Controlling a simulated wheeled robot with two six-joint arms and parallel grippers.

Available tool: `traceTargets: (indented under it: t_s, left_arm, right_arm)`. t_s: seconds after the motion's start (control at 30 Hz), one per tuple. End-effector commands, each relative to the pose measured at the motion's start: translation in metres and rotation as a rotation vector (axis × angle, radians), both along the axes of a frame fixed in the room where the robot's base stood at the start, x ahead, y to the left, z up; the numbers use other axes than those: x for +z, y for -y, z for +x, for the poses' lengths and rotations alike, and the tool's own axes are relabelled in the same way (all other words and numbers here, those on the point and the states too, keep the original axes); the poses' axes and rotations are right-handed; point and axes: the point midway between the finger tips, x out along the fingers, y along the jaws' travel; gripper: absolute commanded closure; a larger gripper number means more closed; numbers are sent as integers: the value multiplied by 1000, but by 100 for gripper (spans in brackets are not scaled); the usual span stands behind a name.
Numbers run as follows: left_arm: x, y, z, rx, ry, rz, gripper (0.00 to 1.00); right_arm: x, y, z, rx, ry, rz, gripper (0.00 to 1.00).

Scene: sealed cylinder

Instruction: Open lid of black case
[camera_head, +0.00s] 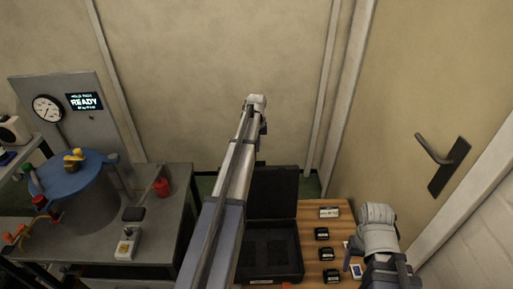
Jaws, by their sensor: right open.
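The black case (289,262) sits on a wooden table, right of the picture's middle. Its lid (275,190) stands raised, about upright, at the back edge, and the dark lined inside of the case shows. A long grey arm link of mine crosses in front and hides the case's left side. My right gripper (376,232) is to the right of the case, apart from it, open; its fingertips are hard to make out.
Several small black items (322,234) and a white label card (329,212) lie on the wooden table (311,208) right of the case. A grey workbench (165,228) with a blue-lidded cylinder (75,178) and a red cup (161,187) stands left. A door handle (435,152) is at right.

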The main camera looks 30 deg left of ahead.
Motion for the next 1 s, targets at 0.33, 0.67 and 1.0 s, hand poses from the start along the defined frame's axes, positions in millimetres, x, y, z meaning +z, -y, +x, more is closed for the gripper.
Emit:
traceTargets:
  t_s: [0.33, 0.67, 1.0]
  left_arm:
    - [-18, 14, -24, -1, 0, 0, 100]
    - [-16, 19, -31, 0, 0, 0, 100]
    - [-6, 36, -61, -1, 68, 43, 100]
  right_arm:
    - [-18, 0, 0, 0, 0, 0, 28]
    - [-16, 0, 0, 0, 0, 0, 28]
    - [-8, 0, 0, 0, 0, 0, 28]
